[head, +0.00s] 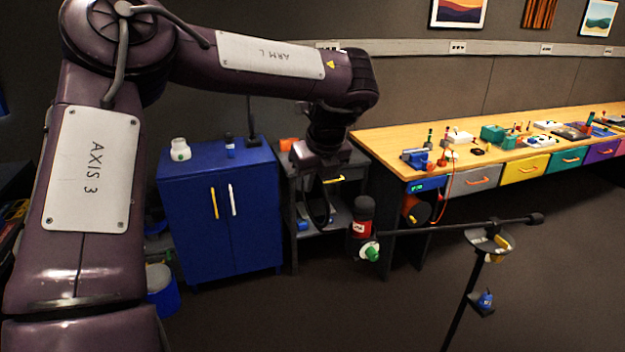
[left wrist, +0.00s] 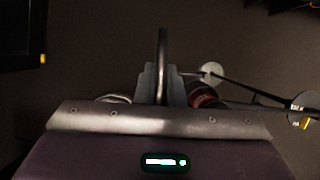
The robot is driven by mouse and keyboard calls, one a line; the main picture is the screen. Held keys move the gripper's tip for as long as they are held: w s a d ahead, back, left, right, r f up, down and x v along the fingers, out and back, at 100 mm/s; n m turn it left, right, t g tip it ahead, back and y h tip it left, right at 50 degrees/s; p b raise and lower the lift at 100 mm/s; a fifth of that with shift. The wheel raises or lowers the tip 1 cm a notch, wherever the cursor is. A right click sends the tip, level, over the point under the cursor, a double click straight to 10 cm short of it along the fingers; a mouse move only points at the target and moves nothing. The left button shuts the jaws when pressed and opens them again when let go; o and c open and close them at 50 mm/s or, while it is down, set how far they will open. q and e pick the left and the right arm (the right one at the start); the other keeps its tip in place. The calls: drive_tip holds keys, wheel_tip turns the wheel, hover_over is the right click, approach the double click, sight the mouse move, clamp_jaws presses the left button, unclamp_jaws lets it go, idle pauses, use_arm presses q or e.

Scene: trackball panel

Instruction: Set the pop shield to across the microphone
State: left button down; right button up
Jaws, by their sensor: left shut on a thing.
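The microphone (head: 362,215), dark on top with a red band, stands at the left end of a boom (head: 440,228) in the head view. A white and green fitting (head: 370,251) is just below it. My left gripper (head: 325,182) is left of and above the microphone, shut on a dark thin hoop, seemingly the pop shield (head: 318,211), which hangs below the fingers beside the microphone. In the left wrist view, the hoop (left wrist: 162,50) is nearly edge-on between the fingers (left wrist: 162,88); the red microphone part (left wrist: 204,97) shows right of them. Whether hoop and microphone touch is unclear.
The stand's pole carries a round tray (head: 470,238) and a small lower shelf (head: 482,308). A blue cabinet (head: 220,245) and a grey shelf cart (head: 345,160) stand behind. A long workbench (head: 400,138) with coloured drawers runs to the right. Floor around the stand looks clear.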

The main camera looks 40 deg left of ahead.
use_arm(q)
drive_tip(key=shift+d+r+n, duration=0.15)
drive_tip(key=shift+d+n, duration=0.15)
drive_tip(key=shift+s+d, duration=0.1)
use_arm(e)
drive_tip(key=shift+s+d+r, duration=0.1)
drive_tip(key=shift+r, duration=0.15)
use_arm(q)
drive_tip(key=c, duration=1.6)
unclamp_jaws()
drive_tip(key=shift+o, duration=0.4)
drive_tip(key=shift+d, duration=0.1)
use_arm(e)
drive_tip(key=shift+w+d, duration=0.2)
